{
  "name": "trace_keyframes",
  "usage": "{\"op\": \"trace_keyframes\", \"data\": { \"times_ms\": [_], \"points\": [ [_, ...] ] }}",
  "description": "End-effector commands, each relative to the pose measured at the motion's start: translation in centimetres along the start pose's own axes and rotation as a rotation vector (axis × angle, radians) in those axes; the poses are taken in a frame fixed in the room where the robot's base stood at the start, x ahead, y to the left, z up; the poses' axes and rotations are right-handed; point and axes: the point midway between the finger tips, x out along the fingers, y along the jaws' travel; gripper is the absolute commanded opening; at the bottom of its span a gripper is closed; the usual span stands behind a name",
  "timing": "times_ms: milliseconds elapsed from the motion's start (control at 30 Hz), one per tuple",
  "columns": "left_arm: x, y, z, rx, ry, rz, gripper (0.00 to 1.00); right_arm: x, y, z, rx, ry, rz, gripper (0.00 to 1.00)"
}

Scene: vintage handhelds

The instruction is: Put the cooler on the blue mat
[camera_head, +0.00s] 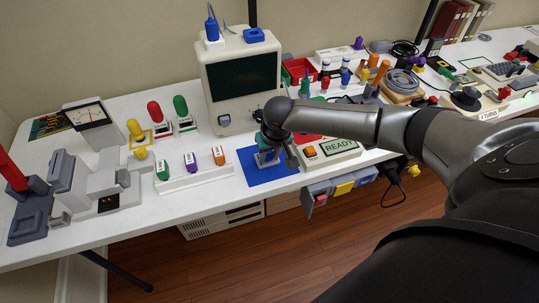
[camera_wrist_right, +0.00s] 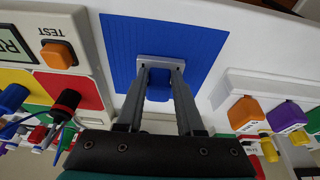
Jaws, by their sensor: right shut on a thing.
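The blue mat (camera_head: 258,178) lies flat near the front edge of the white table, and its blue surface also shows in the wrist view (camera_wrist_right: 125,45). My right gripper (camera_head: 266,158) is over the mat. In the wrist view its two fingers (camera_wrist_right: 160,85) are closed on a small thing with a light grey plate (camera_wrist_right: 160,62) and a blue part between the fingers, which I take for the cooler. The fingers hide much of it. It is within the mat's outline; I cannot tell whether it touches the mat. My left gripper is not in view.
A box with a READY display (camera_head: 338,148) stands close to the right of the mat. A white rack with coloured blocks (camera_head: 192,168) stands to the left. A beige monitor (camera_head: 240,85) is behind.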

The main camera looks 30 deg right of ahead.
Motion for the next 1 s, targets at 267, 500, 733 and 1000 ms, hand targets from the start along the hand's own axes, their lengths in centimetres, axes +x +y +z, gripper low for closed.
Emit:
{"op": "trace_keyframes", "data": {
  "times_ms": [267, 500, 733, 1000],
  "points": [
    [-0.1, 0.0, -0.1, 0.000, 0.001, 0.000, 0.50, 0.2, 0.0, 0.1, 0.001, 0.000, 0.000, 0.42],
    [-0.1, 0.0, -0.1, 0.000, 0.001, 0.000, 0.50, 0.2, 0.0, 0.0, 0.000, 0.000, 0.000, 0.66],
    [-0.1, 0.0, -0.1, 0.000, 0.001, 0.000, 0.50, 0.1, 0.0, 0.0, 0.000, 0.000, 0.000, 0.66],
    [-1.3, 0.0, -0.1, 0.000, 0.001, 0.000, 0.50, -3.0, 0.1, -0.1, 0.000, 0.000, 0.000, 0.66]
  ]
}}
